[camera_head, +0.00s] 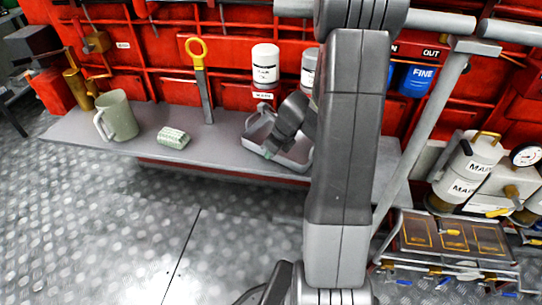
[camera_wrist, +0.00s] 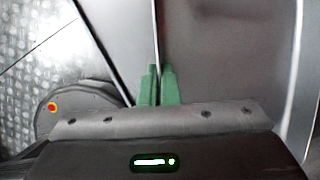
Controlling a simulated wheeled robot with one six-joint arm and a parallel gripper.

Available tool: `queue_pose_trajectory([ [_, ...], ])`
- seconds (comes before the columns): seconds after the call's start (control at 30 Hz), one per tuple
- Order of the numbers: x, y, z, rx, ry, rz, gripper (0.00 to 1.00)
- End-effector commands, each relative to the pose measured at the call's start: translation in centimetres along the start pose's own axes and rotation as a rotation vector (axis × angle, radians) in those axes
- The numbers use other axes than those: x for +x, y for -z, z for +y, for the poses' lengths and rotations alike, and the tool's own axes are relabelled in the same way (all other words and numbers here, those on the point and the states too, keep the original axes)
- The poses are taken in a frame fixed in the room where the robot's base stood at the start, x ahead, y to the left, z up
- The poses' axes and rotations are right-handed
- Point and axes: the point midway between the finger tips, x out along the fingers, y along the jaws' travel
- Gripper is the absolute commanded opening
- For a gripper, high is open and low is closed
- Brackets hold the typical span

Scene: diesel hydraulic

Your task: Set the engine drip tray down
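The engine drip tray is a shallow grey tray with a pale rim (camera_head: 294,164) at the grey shelf (camera_head: 225,158), beside my arm. My gripper (camera_head: 268,153) reaches down at the tray's near side, partly hidden by my own wrist. In the wrist view, the green fingers of my gripper (camera_wrist: 159,72) are close together on a thin upright wall of the drip tray (camera_wrist: 156,35). Its far rim runs along the right edge of that view. I cannot tell whether the tray's underside touches the shelf.
A green-grey mug (camera_head: 118,116), a pale green block (camera_head: 173,138) and a yellow-handled tool (camera_head: 203,80) are left of the tray. A white canister (camera_head: 265,65) stands behind it. Bare shelf lies between tool and tray. White cylinders (camera_head: 468,172) are at right.

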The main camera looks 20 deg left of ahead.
Motion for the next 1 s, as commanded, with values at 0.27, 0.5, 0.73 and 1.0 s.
queue_pose_trajectory([
  [0.27, 0.3, -0.1, -0.4, -0.001, 0.004, -0.002, 0.00],
  [0.5, 0.6, 0.1, -0.3, -0.001, 0.002, -0.001, 0.18],
  [0.73, 0.6, 0.1, -0.3, -0.001, 0.002, -0.001, 0.24],
  [1.0, -1.4, -0.2, -0.4, 0.001, 0.004, -0.003, 0.24],
])
